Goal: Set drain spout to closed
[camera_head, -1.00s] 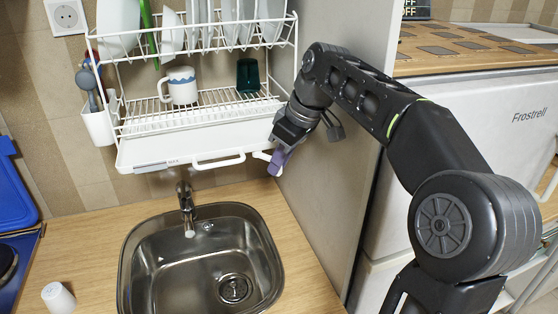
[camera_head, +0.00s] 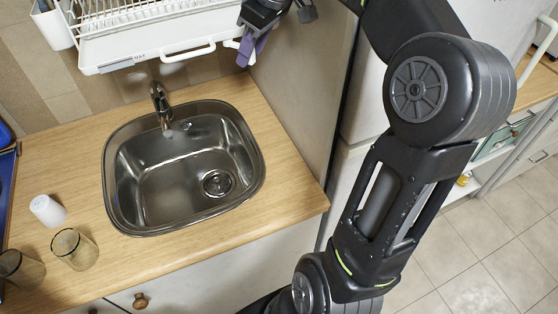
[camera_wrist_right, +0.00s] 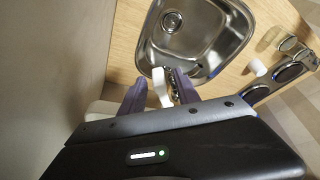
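The white drain spout (camera_head: 232,43) sticks out at the right end of the dish rack's drip tray (camera_head: 140,45), above the counter. My right gripper (camera_head: 251,47) is at that end of the tray, with its purple fingers pointing down beside the spout. In the right wrist view the spout (camera_wrist_right: 160,86) shows between the two purple fingers (camera_wrist_right: 160,92), which stand apart with a gap visible on either side. Whether a finger touches the spout I cannot tell. My left gripper is not in view.
Below are the steel sink (camera_head: 185,165) and its tap (camera_head: 160,103). A white cup (camera_head: 47,210) and two brownish glasses (camera_head: 75,249) stand on the counter (camera_head: 235,215) at left. A grey side panel (camera_head: 305,85) rises close to the right of my gripper.

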